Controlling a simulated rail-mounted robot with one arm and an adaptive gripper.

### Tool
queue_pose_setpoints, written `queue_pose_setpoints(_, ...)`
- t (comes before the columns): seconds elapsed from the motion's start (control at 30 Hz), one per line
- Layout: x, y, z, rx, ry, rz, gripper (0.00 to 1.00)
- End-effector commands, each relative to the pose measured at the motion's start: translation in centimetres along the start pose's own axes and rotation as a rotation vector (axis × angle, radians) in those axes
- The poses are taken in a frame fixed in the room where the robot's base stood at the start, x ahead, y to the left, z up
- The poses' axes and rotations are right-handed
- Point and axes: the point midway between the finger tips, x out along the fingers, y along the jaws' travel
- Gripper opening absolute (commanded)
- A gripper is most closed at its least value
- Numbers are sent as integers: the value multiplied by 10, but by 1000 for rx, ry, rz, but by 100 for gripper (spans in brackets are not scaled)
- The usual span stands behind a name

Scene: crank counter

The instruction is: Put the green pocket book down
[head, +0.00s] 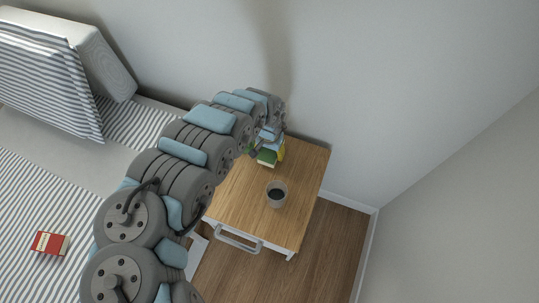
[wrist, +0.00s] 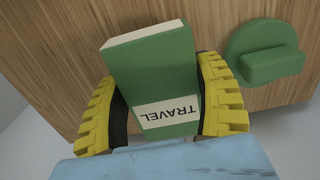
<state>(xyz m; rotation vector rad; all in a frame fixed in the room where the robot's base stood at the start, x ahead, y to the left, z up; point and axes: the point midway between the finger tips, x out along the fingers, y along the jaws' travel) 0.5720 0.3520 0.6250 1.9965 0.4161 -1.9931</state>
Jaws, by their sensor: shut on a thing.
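The green pocket book (wrist: 155,75) has pale pages and a label reading TRAVEL. It is between the two yellow fingers of my gripper (wrist: 168,110) in the wrist view, and the gripper is shut on it. In the head view the book (head: 267,158) shows just below my gripper (head: 271,148), over the back part of a small wooden-topped table (head: 240,195). I cannot tell whether the book touches the tabletop. My arm hides part of the table's left side.
A cup with dark contents (head: 277,194) stands on the table in front of the book. A green round piece with a raised grip (wrist: 262,55) is right of the book in the wrist view. A red book (head: 49,243) lies on striped bedding at left. The front-right tabletop is clear.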

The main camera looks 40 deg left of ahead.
Motion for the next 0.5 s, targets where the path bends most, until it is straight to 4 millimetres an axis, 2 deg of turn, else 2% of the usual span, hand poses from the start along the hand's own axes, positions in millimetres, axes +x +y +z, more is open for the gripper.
queue_pose_setpoints(0.03,8,1,0,1,1,2,29)
queue_pose_setpoints(0.2,19,1,-1,0,2,0,29)
queue_pose_setpoints(0.5,19,0,0,0,2,-2,29)
